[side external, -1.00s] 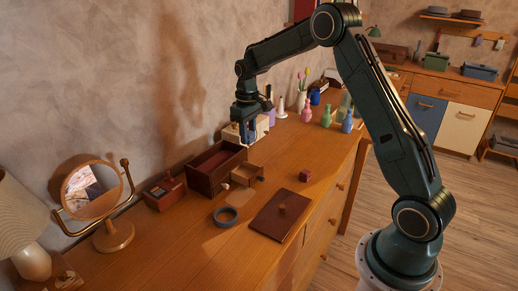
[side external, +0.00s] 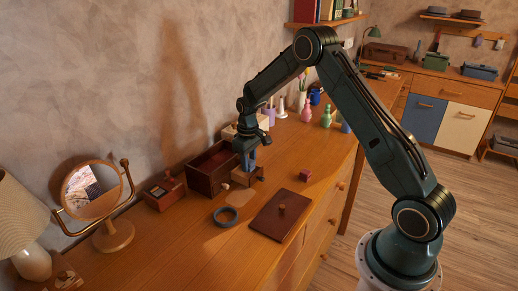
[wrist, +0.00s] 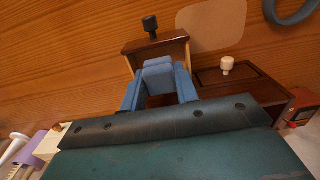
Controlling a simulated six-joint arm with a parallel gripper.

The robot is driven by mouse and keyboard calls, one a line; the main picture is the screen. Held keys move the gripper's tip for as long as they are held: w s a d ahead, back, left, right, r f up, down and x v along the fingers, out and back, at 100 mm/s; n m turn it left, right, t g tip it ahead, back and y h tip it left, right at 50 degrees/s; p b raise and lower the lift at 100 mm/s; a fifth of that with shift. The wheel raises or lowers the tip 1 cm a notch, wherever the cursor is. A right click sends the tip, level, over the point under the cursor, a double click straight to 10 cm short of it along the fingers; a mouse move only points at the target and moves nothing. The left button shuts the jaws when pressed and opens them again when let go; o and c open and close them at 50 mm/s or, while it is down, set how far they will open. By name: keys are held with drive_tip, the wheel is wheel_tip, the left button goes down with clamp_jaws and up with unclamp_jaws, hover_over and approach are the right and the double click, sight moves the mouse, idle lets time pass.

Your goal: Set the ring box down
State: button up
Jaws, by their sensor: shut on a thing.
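My gripper (side external: 247,160) points down over the small pulled-out drawer (side external: 246,178) of the dark wooden chest. In the wrist view its two blue fingers (wrist: 159,84) are shut on a small blue block-like thing, apparently the ring box (wrist: 158,73). Its colour is close to that of the fingers, and its lower part is hidden. The drawer's front panel (wrist: 155,45), with a dark knob, stands just beyond the fingers. The fingers are over the drawer's opening; I cannot tell whether the box touches its floor.
The chest (side external: 204,180) has an open, red-lined top. A mirror (side external: 95,190) stands left; bottles (side external: 326,117) stand behind. The front tabletop is mostly clear.

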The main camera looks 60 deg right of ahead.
drive_tip(key=shift+f, duration=1.65)
drive_tip(key=shift+f, duration=0.15)
drive_tip(key=o, duration=0.7)
drive_tip(key=shift+c, duration=0.2)
wheel_tip(320, 180, up, 12)
drive_tip(key=shift+f, duration=0.1)
drive_tip(key=shift+r, duration=0.3)
